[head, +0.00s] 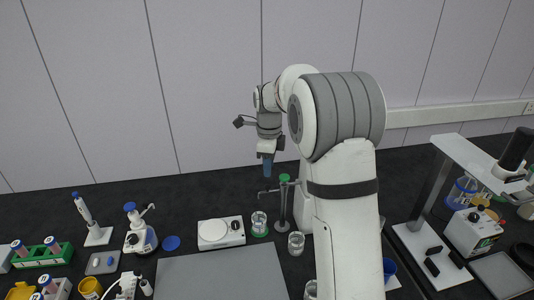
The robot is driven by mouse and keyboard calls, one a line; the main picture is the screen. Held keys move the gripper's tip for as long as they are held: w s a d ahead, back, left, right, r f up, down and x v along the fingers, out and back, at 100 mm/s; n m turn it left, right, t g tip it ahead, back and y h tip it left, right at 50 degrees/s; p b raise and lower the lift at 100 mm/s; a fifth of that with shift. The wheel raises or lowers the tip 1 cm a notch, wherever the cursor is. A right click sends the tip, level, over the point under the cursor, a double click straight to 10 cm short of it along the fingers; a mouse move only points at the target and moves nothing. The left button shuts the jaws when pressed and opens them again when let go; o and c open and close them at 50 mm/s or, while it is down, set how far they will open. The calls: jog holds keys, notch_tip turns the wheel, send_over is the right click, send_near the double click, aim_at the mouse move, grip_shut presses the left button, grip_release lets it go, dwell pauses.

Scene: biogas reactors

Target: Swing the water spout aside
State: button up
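The water spout (283,205) is a grey upright post with a green top. Its thin arm points left, and its dark end is above a glass beaker (259,222) on a green disc. My gripper (268,172) points down from my arm, above and slightly left of the post's green top. It appears apart from the spout, though depth is hard to judge. Its fingers are small and seen edge-on, so I cannot tell whether they are open or shut. My arm stands close to the right of the post.
A second glass (296,243) stands right of the green disc, close to my arm. A white hotplate-like device (221,232) is to the left. A grey mat (220,275) lies in front. A stand with a white top plate (480,163) is at right. The wall is behind.

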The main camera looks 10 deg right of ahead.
jog(key=shift+w+f+m, duration=0.25)
jog(key=shift+w+m, duration=0.1)
jog(key=shift+w, duration=0.1)
jog(key=shift+w+f+m, duration=0.2)
jog(key=shift+w+m, duration=0.15)
jog(key=shift+w, duration=0.1)
jog(key=shift+f, duration=0.15)
notch_tip(320, 180, down, 8)
jog(key=b, duration=0.5)
jog(key=shift+f+b, duration=0.25)
jog(key=shift+b, duration=0.1)
jog(key=shift+w+d, duration=0.15)
jog(key=shift+w, duration=0.15)
